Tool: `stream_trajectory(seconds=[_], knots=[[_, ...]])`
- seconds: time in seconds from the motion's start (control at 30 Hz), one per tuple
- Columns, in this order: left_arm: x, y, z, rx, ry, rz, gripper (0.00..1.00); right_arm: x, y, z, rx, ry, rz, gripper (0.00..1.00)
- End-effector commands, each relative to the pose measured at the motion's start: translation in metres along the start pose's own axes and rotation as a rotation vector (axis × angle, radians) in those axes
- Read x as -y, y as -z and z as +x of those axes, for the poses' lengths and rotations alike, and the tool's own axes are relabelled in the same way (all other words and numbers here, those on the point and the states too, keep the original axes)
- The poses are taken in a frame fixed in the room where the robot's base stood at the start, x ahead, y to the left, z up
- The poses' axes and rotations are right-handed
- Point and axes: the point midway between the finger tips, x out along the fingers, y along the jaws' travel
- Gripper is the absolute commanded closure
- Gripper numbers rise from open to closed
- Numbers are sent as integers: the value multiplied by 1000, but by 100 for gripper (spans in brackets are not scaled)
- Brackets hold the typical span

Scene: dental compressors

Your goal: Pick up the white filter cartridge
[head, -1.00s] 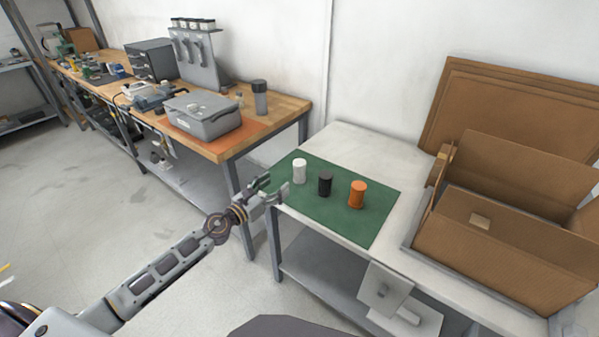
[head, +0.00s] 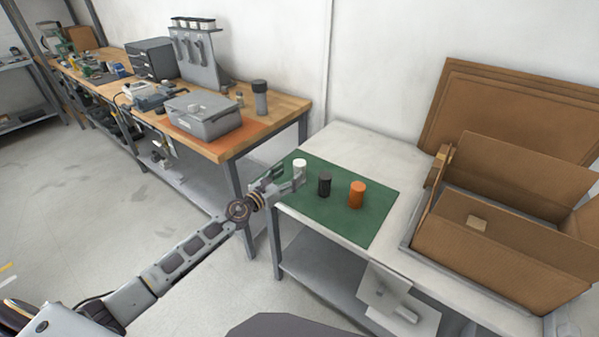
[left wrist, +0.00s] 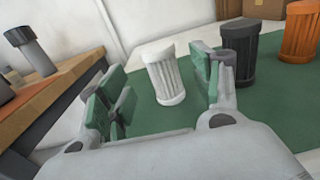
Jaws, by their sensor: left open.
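The white filter cartridge (head: 300,164) stands upright on the green mat (head: 372,231) near its left edge, partly hidden by my left gripper (head: 284,178) in the head view. In the left wrist view the white cartridge (left wrist: 165,78) is ribbed and shows between the fingers of my open left gripper (left wrist: 160,90), just beyond the fingertips. No contact can be made out. A black cartridge (head: 325,184) and an orange cartridge (head: 357,195) stand to its right on the mat. My right gripper is not in view.
The black cartridge stands close beyond the right finger in the left wrist view. A cardboard box (head: 500,245) stands at the right of the white table (head: 360,142). A wooden workbench (head: 290,106) with a grey case (head: 205,117) is at the left.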

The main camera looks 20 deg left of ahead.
Motion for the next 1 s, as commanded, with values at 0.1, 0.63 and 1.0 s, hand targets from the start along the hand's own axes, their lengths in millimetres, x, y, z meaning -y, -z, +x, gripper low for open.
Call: stream_trajectory(seconds=[0.1, 0.63, 1.0], knots=[[0, -1, 8, 0, 0, 0, 35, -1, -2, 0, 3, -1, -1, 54], [1, 0, 13, -1, 1, 1, 35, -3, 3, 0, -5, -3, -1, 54], [0, 0, 33, 1, 1, 0, 35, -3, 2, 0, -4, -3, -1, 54]])
